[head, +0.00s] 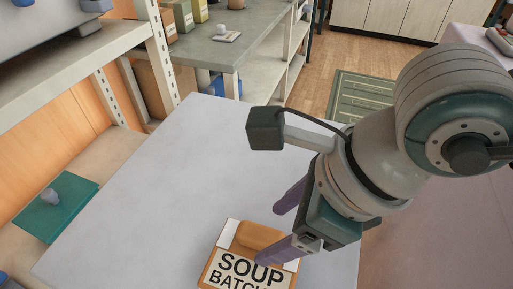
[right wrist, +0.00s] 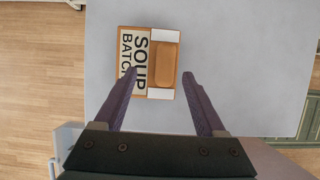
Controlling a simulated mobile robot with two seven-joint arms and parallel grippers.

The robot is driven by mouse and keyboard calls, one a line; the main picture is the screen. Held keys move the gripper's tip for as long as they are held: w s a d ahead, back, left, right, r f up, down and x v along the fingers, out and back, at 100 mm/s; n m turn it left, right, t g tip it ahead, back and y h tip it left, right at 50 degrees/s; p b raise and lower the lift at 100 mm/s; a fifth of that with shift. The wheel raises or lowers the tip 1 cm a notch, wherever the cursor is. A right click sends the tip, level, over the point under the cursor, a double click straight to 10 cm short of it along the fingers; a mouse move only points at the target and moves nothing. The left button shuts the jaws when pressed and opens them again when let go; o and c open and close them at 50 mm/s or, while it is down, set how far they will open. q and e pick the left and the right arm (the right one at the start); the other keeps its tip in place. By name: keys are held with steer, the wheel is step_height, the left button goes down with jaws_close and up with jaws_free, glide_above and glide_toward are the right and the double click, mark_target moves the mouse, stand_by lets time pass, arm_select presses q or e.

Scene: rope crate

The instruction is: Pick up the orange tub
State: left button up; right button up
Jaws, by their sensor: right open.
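The orange tub (head: 259,235) is a boxy orange thing with a white top label reading "SOUP BATCH" and a raised rounded orange part at one end. It sits on the pale grey table near the bottom of the head view, its lower part cut off by the frame. It also shows whole in the right wrist view (right wrist: 166,64). My right gripper (head: 270,233) is open at the tub's raised end, its purple fingers apart. In the right wrist view the fingertips (right wrist: 159,75) overlap the tub's near edge; the height gap is unclear. My left gripper is out of view.
The grey tabletop (head: 170,190) is otherwise clear. A teal board with a grey knob (head: 60,205) lies on a lower surface to the left. Shelving and a counter with boxes (head: 182,14) stand behind. A green mat (head: 360,98) lies on the wooden floor.

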mark_target(262, 232)
steer(key=x, duration=0.2)
steer(key=b+x, duration=0.1)
steer(key=x, duration=0.3)
steer(key=shift+w+r, duration=0.1)
steer(key=shift+w, duration=0.3)
steer(key=shift+d, duration=0.1)
jaws_close()
steer(key=shift+r, duration=0.1)
